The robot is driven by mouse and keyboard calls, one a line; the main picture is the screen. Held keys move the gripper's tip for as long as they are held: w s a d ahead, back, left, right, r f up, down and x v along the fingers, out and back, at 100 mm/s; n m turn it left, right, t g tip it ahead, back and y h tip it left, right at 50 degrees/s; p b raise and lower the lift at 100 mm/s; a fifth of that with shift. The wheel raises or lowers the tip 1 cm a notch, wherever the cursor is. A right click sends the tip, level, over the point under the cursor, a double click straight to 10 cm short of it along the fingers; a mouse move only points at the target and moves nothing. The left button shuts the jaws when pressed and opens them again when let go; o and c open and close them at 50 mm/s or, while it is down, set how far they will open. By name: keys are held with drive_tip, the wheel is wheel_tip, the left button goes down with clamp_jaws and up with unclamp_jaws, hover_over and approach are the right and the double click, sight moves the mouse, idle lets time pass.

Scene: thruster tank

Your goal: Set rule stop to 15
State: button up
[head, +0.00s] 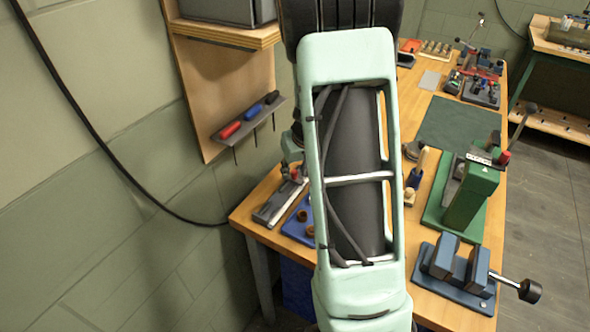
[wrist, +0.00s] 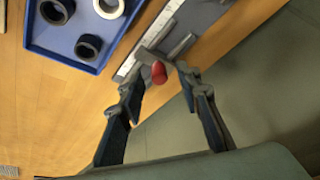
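The rule (wrist: 140,50) is a grey fixture with a white graduated strip, at the top of the wrist view. A grey stop block with a red knob (wrist: 158,72) sits on it. My gripper (wrist: 162,84) is open, with its fingertips on either side of the red knob and gaps visible at both sides. I cannot tell how close the tips are in depth. The scale numbers are too small to read. In the head view the rule (head: 277,205) lies at the bench's left edge, with my gripper partly hidden behind my arm.
A blue tray (wrist: 62,45) with dark and white rings lies beside the rule. A green press (head: 473,195) and a blue vise (head: 455,275) stand on the right of the bench. A wall rack (head: 247,118) holds screwdrivers. The floor beyond the bench edge is clear.

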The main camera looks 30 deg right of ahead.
drive_tip(key=v, duration=1.2)
drive_tip(key=shift+a+f, duration=0.1)
drive_tip(key=shift+a, duration=0.05)
